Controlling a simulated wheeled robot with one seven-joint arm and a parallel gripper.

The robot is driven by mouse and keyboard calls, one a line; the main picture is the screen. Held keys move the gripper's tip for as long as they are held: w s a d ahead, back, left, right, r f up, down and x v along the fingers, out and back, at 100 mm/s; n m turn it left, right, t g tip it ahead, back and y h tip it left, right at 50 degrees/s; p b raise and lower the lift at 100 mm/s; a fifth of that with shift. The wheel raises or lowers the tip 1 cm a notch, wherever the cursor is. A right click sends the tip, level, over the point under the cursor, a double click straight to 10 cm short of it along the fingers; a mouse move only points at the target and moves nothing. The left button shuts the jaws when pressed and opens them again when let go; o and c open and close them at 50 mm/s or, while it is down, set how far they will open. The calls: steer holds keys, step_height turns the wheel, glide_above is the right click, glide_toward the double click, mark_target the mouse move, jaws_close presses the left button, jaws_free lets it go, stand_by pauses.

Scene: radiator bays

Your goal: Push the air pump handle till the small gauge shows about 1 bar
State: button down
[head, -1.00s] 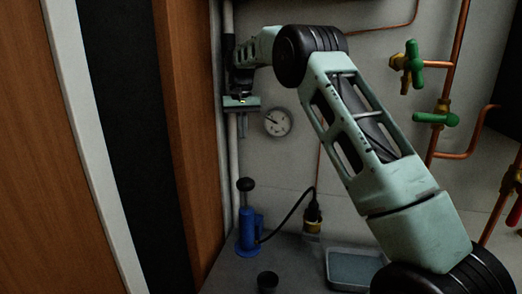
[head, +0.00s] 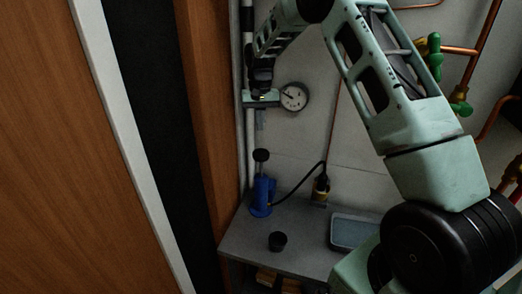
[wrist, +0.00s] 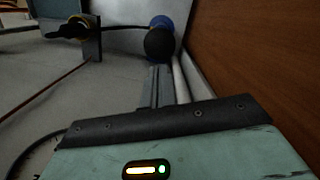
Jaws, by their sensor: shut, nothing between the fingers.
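The air pump (head: 262,197) is blue and stands upright at the back left of the grey shelf. Its round black handle knob (head: 261,155) is up on top of the body. A small round white gauge (head: 294,96) hangs on the wall above; its reading is too small to make out. My gripper (head: 260,120) is shut and empty, pointing down, above the pump and apart from the knob. In the wrist view the shut fingers (wrist: 163,86) point toward the black knob (wrist: 160,43), with the blue pump (wrist: 161,22) partly hidden behind it.
A black hose runs from the pump to a brass fitting (head: 321,188). A black cup (head: 278,241) and a grey tray (head: 354,232) are on the shelf (head: 245,240). A wooden panel (head: 208,120) stands close on the left. Copper pipes with green valves (head: 435,57) are at right.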

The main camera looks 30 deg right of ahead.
mark_target(261, 149)
steer(key=shift+f, duration=0.1)
steer(key=shift+s+a+f+b, duration=0.1)
steer(key=shift+s+f+b, duration=0.1)
steer(key=shift+f+b, duration=1.3)
steer(key=shift+s+a+f+b, duration=0.15)
steer(key=shift+f+b, duration=0.9)
steer(key=shift+f, duration=0.85)
steer(key=shift+d, duration=0.1)
steer(key=shift+f, duration=0.1)
step_height(261, 149, down, 6)
steer(key=b, duration=0.3)
steer(key=shift+f+b, duration=0.15)
steer(key=shift+b, duration=0.15)
steer(key=shift+w+r+p, duration=0.15)
steer(key=shift+r+p, duration=0.1)
steer(key=shift+p, duration=0.05)
steer(key=shift+w+d+r+p, duration=0.2)
steer(key=shift+w+d+p, duration=0.15)
steer(key=shift+w, duration=0.25)
steer(key=shift+w+d+r+p, duration=0.15)
steer(key=shift+w+d+p, duration=0.15)
steer(key=shift+w, duration=0.3)
